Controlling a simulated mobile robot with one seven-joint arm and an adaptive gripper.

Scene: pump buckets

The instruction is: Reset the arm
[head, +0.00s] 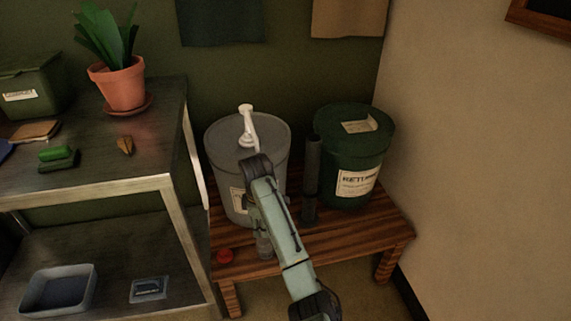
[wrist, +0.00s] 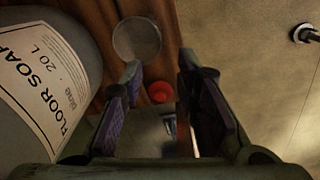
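My gripper (wrist: 160,75) is open and empty in the wrist view, its two dark fingers apart over the bench. In the head view my arm reaches up in front of the grey bucket (head: 221,145), and my gripper is mostly hidden there. The bucket stands upright with a white pump (head: 247,128) on its lid. Its "FLOOR SOAP 20 L" label (wrist: 38,70) shows close at the left of the wrist view. A small round clear or grey container (wrist: 137,40) stands on the bench beyond the fingertips.
A dark green "RETURN" bucket (head: 353,150) stands right on the wooden bench (head: 365,229), with a tall dark tube (head: 312,170) beside it. A metal shelf (head: 95,190) at left carries a potted plant (head: 120,85) and a tray (head: 57,290) below. A bare wall closes the right.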

